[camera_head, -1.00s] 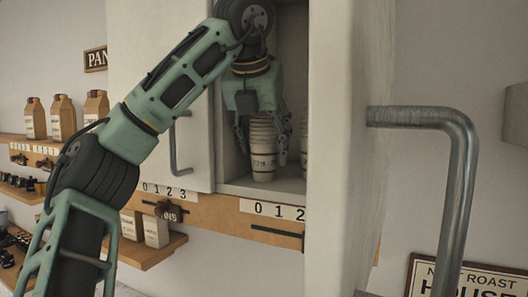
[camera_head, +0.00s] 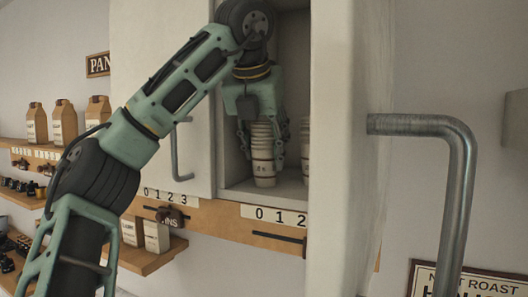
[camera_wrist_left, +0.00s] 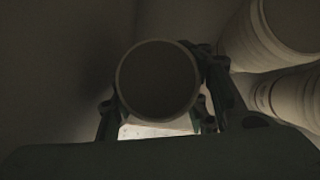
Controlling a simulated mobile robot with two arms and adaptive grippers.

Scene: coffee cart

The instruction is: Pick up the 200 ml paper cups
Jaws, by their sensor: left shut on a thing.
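A stack of paper cups (camera_head: 263,165) stands upright inside the open cabinet in the head view, on or just above the shelf; I cannot tell which. My left gripper (camera_head: 262,140) reaches down from above, its fingers on either side of the stack, shut on it. In the left wrist view the round top of the stack (camera_wrist_left: 158,80) sits between the finger links. More stacked cups (camera_head: 304,150) stand to the right, partly hidden by the cabinet door. In the left wrist view two more stacks (camera_wrist_left: 275,35) lie to the right, close to the fingers. My right gripper is not in view.
The cabinet's open door (camera_head: 340,150) with a large metal handle (camera_head: 455,160) stands close on the right. The left door (camera_head: 165,90) is closed, with its own handle. Shelves with paper bags (camera_head: 64,123) are at the left. Numbered rails run below the cabinet.

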